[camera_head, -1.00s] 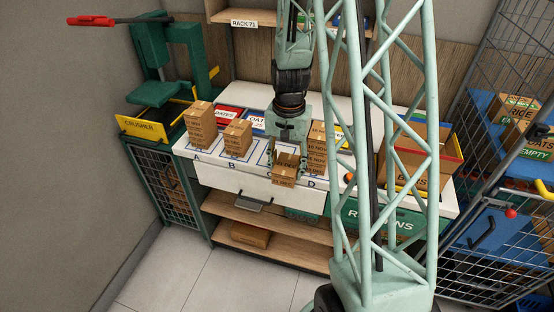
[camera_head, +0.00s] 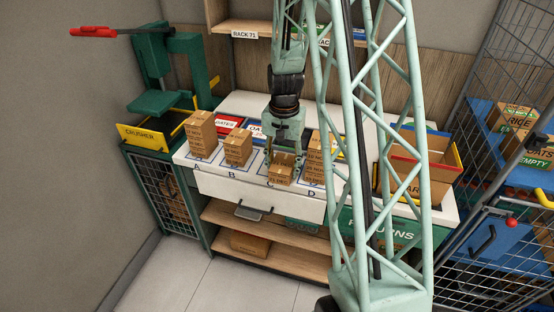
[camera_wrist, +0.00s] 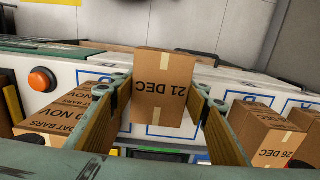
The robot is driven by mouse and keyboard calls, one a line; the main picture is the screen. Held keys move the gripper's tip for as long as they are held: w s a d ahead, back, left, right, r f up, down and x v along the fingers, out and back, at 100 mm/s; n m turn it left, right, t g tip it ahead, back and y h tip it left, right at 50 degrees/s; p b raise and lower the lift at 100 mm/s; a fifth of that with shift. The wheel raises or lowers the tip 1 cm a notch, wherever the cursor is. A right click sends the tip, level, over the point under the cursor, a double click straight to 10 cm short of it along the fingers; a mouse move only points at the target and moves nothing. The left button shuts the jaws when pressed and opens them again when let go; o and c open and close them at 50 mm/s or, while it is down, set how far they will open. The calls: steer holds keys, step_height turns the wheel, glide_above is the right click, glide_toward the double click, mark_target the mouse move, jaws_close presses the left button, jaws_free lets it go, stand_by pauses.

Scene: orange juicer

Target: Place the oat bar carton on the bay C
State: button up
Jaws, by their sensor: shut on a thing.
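My gripper (camera_head: 285,152) is shut on a brown carton (camera_head: 282,174) over bay C, between the cartons at bays B and D. In the wrist view the same carton (camera_wrist: 163,85) sits between the two fingers (camera_wrist: 160,112), its face reading "21 DEC" upside down. Blue bay lines (camera_wrist: 163,132) show around its near edge. It is on or just above the counter; I cannot tell which. Its product name is not readable in either view.
Cartons stand at bay A (camera_head: 201,134), bay B (camera_head: 238,147) and, stacked, at bay D (camera_head: 317,165). In the wrist view the bay D carton (camera_wrist: 75,115) reads "OAT BARS", and the bay B carton (camera_wrist: 262,135) is close to the right finger. A returns bin stands right.

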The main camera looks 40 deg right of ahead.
steer(key=w+d, duration=0.1)
steer(key=w, duration=0.2)
steer(key=w+d, duration=0.2)
steer(key=w, duration=0.1)
steer(key=w+d+f, duration=0.1)
steer(key=w, duration=0.2)
steer(key=shift+d, duration=0.15)
steer(key=shift+f, duration=1.7)
steer(key=shift+f, duration=0.15)
steer(key=o, duration=1)
steer(key=shift+c, duration=0.2)
step_height(320, 180, up, 12)
steer(key=shift+p, duration=0.4)
